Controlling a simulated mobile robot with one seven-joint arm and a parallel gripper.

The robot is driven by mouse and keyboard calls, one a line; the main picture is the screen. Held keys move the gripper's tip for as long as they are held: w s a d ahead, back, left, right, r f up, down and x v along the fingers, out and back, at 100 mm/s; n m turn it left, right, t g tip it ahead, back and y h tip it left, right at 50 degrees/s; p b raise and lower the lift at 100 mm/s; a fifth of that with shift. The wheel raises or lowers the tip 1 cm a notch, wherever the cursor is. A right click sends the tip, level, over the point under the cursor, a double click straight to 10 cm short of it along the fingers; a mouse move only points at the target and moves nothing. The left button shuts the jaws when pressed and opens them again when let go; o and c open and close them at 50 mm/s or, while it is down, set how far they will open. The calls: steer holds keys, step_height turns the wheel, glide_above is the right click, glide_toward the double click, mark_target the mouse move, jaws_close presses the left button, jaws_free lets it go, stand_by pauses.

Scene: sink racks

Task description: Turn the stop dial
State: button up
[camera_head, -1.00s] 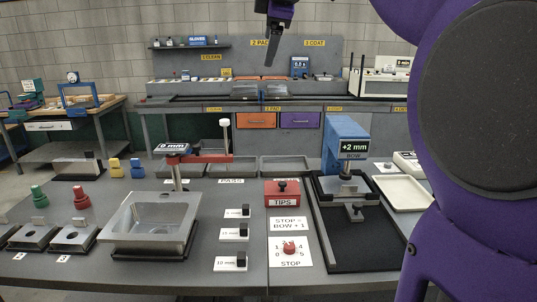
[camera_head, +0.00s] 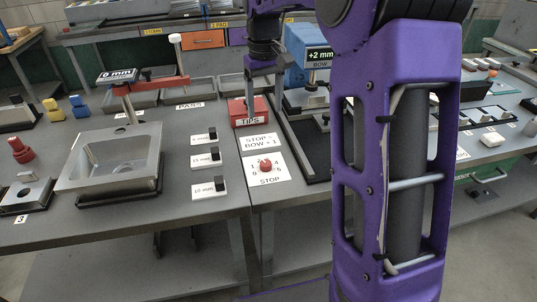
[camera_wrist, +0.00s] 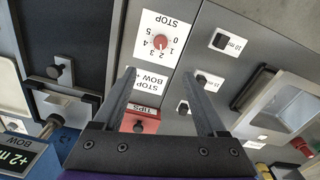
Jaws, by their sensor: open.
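The stop dial is a small red knob (camera_head: 265,165) on a white card marked STOP, with numbers 0 to 5 around it. It also shows in the wrist view (camera_wrist: 160,41), just beyond my fingertips, in line with the gap between them. Which number it points at is too small to tell. My gripper (camera_wrist: 158,74) is open and empty, its two fingers spread over the bench, apart from the dial. A card reading STOP = BOW + 1 (camera_head: 259,142) lies behind the dial.
The red TIPS box (camera_head: 236,106) stands behind the cards. The blue BOW device (camera_head: 298,45) reads +2 mm, beside a black tray. Small labelled blocks (camera_head: 207,159) lie left of the dial, then a metal basin (camera_head: 77,178). The bench's front edge is close to the dial.

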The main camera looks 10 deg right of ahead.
mark_target(266, 163)
step_height(266, 163, down, 18)
steer(key=b, duration=0.2)
steer(key=shift+r+b, duration=0.15)
steer(key=shift+b, duration=0.25)
steer(key=shift+s, duration=0.1)
jaws_close()
